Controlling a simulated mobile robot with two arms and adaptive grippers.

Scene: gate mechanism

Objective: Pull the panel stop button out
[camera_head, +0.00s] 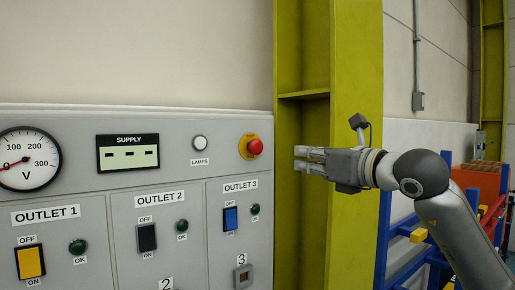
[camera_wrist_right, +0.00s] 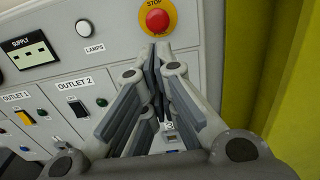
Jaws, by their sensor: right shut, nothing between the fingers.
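The stop button (camera_head: 254,147) is a red mushroom head on a yellow round plate, at the upper right of the grey panel (camera_head: 60,116). In the right wrist view the button (camera_wrist_right: 158,20) is at the top, just beyond my fingertips. My right gripper (camera_head: 298,158) is shut with nothing in it. In the head view it is to the right of the button, pointing left, with a visible gap between them. In the right wrist view the fingertips (camera_wrist_right: 157,50) meet just below the button. My left gripper is in neither view.
The panel also has a voltmeter (camera_head: 26,160), a supply display (camera_head: 128,153), a lamps button (camera_head: 200,143) and outlet switches (camera_head: 147,238). A yellow-green steel column (camera_head: 356,60) stands right of the panel, behind my gripper. A blue rack (camera_head: 384,235) is farther right.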

